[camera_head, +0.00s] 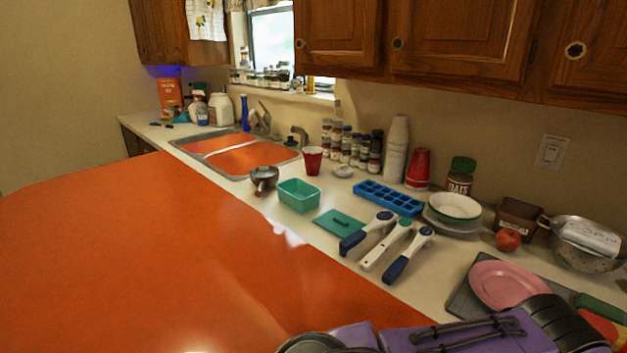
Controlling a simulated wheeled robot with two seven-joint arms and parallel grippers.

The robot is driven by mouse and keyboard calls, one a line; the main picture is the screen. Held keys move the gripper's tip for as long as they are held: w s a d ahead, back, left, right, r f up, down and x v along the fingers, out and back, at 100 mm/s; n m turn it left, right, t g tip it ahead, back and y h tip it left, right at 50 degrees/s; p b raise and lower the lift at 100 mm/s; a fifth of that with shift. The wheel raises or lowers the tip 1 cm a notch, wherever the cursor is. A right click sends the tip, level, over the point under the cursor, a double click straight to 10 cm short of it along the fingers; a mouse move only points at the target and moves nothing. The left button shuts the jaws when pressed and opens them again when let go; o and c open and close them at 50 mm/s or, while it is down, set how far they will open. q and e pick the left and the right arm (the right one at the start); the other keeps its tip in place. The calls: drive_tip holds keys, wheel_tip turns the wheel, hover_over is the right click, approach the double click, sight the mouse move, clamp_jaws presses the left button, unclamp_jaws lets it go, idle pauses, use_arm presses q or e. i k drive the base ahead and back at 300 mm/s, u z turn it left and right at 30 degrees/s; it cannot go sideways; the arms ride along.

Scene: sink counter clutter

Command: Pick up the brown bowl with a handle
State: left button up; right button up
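The brown bowl with a handle (264,175) is small and dark. It sits upright on the counter just right of the sink's front corner, its stubby handle pointing toward the front. A teal rectangular tub (298,196) stands close to its right and a red cup (312,160) stands behind it to the right. Nothing is touching the bowl from above. Purple and black parts of my own arm cross the bottom right edge of the view, far from the bowl. No gripper fingertips can be made out.
A broad glossy orange surface (160,260) fills the foreground up to the counter. The sink (236,157) lies behind the bowl. To the right are a blue ice tray (388,198), several handled tools, plates and an apple (507,240). Bottles line the wall.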

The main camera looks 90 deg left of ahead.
sight(263, 184)
drive_tip(key=u, duration=2.8)
